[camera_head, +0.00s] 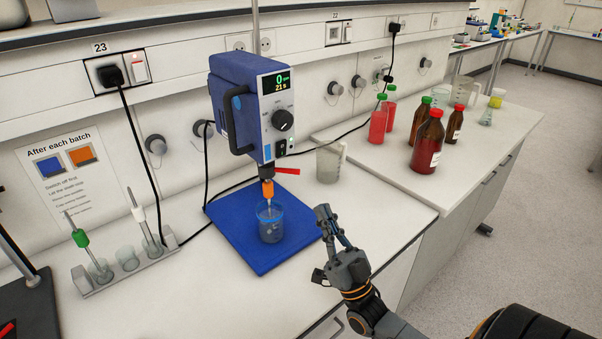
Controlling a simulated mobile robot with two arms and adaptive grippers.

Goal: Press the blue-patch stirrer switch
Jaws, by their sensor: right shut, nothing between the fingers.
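The blue overhead stirrer (237,105) stands on its blue base plate (265,258). Its front panel has a lit display reading 0 and 21, a black knob, and a small dark rocker switch (282,148) low on the panel. A small light-blue patch (267,152) shows beside the switch. The switch's position is too small to tell. My right gripper (325,212) is shut and empty, over the bench to the right of the base plate. It is lower than the switch, to its right, and clear of it. My left gripper is not in view.
A glass beaker (271,225) stands on the plate under the stirrer shaft. An empty beaker (330,161) stands behind my right gripper. Red bottles (378,122) and brown bottles (427,142) stand on the right bench. A wall socket (122,74) has a plug and a red switch.

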